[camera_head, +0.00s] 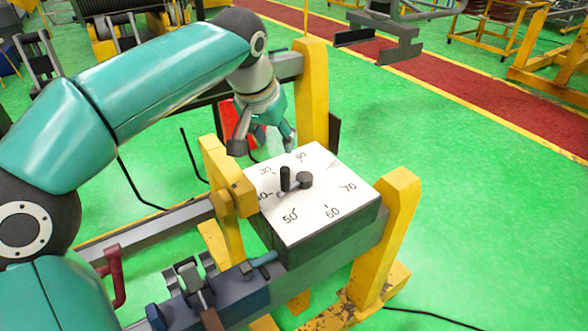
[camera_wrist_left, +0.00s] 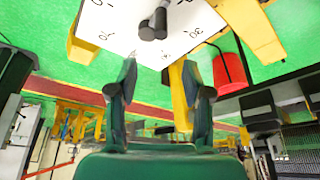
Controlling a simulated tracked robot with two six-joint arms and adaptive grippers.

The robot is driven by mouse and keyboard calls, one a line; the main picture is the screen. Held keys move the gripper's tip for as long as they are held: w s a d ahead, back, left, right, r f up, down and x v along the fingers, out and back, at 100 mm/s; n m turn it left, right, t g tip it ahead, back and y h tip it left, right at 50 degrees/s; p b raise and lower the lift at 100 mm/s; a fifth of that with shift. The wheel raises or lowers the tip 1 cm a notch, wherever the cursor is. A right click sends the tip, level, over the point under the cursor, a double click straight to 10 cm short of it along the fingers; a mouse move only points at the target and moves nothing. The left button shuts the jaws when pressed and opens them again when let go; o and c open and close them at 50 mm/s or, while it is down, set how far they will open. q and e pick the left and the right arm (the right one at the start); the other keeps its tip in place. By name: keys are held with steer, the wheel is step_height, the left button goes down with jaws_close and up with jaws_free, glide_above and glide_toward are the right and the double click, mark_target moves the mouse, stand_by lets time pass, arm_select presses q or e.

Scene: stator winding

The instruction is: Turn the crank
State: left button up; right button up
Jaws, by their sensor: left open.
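The crank (camera_head: 291,184) is a short dark arm with an upright black handle and a round hub. It sits on a white numbered dial plate (camera_head: 335,172) atop a grey box. My left gripper (camera_head: 263,146) is open, beyond the plate's far left edge, its fingers pointing down and apart from the crank. In the left wrist view the open left gripper (camera_wrist_left: 160,66) has nothing between its fingers, and the crank (camera_wrist_left: 156,23) shows at the top, beyond the fingertips. My right gripper does not show.
Yellow posts (camera_head: 390,235) stand around the dial box. A red bucket (camera_wrist_left: 231,70) is behind it, partly hidden in the head view. A blue vise (camera_head: 235,290) sits on the rail at front. Green floor to the right is open.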

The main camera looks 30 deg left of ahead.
mark_target(287, 178)
arm_select(q)
steer(key=x, duration=1.6)
steer(key=shift+f, duration=0.2)
jaws_close()
